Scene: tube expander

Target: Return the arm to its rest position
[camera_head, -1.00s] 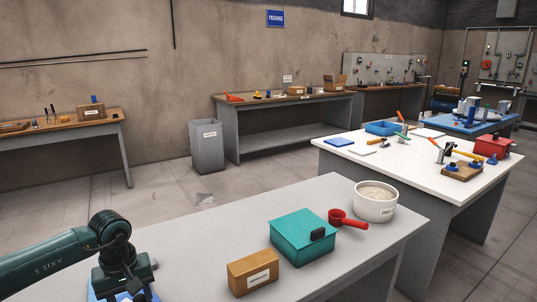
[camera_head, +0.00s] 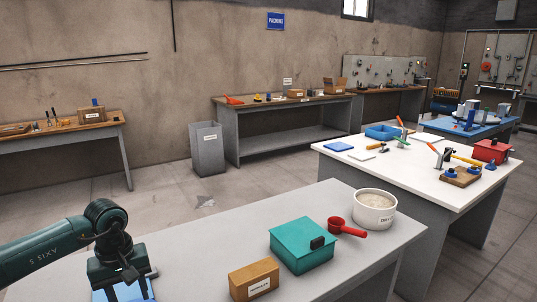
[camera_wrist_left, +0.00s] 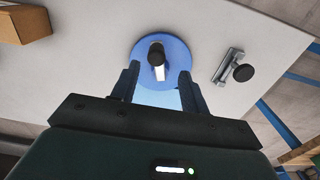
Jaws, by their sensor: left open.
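My left gripper (camera_head: 123,290) is low at the left of the head view, above the near grey bench (camera_head: 205,262). In the left wrist view my left gripper (camera_wrist_left: 160,82) is open, with its two dark fingers apart. A round blue disc (camera_wrist_left: 183,52) lies beyond and between the fingertips. A dark round-topped piece with a pale lower part (camera_wrist_left: 157,58) stands on it, and I cannot tell whether anything touches the fingers. My right gripper does not show.
A metal fitting with a black knob (camera_wrist_left: 242,73) lies beside the disc. On the near bench stand a cardboard box (camera_head: 254,280), a teal case (camera_head: 302,240), a red scoop (camera_head: 345,228) and a white tub (camera_head: 374,212). A white table (camera_head: 400,170) stands behind at right.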

